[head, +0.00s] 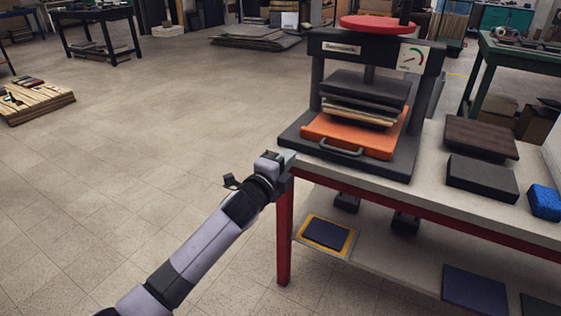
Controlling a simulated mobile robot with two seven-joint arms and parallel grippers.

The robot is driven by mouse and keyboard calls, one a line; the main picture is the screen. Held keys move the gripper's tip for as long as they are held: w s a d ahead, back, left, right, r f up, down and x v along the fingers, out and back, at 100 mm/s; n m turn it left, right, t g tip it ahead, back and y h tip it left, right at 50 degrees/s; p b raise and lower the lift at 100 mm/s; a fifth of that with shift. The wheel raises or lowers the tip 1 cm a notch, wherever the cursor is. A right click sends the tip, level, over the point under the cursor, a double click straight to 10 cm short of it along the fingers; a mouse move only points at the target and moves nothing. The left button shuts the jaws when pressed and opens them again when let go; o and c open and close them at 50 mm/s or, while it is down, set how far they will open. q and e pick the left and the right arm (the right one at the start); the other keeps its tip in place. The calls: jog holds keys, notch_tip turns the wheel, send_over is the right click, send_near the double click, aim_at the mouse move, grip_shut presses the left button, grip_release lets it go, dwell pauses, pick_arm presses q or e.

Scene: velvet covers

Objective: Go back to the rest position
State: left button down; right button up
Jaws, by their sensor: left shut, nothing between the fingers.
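My left gripper (284,160) is at the front left corner of the workbench (434,199), beside the press. It is shut and empty. My left arm reaches in from the bottom left. The black press (362,85) stands on the bench with a red wheel (378,23) on top and a dial at its right. An orange tray (340,146) with a handle lies in the press, with a stack of dark and pale boards (362,96) above it. My right gripper is not in view.
A brown block (481,138), a black block (482,178) and a blue sponge-like block (545,202) lie on the bench at right. A dark book on a yellow mat (326,235) lies on the lower shelf. The floor at left is open, with a pallet (35,102) at the far left.

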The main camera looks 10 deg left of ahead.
pick_arm(q)
jog(key=s+a+f+n+g+y, duration=0.1)
jog(key=s+a+f+n+g, duration=0.1)
jog(key=s+f+n, duration=0.75)
jog(key=s+a+f+n+g, duration=0.2)
jog(key=s+f+n+g, duration=0.15)
jog(key=s, duration=1.15)
jog(key=s+a+f+n+g+y, duration=0.1)
jog(key=s+a+f+n+g, duration=0.1)
jog(key=s+f+n, duration=0.75)
notch_tip(320, 180, up, 16)
jog(key=s+a+m+p, duration=0.1)
jog(key=m+p, duration=0.3)
jog(key=p, duration=1.4)
jog(key=shift+s+r, duration=0.15)
jog(key=shift+s, duration=0.55)
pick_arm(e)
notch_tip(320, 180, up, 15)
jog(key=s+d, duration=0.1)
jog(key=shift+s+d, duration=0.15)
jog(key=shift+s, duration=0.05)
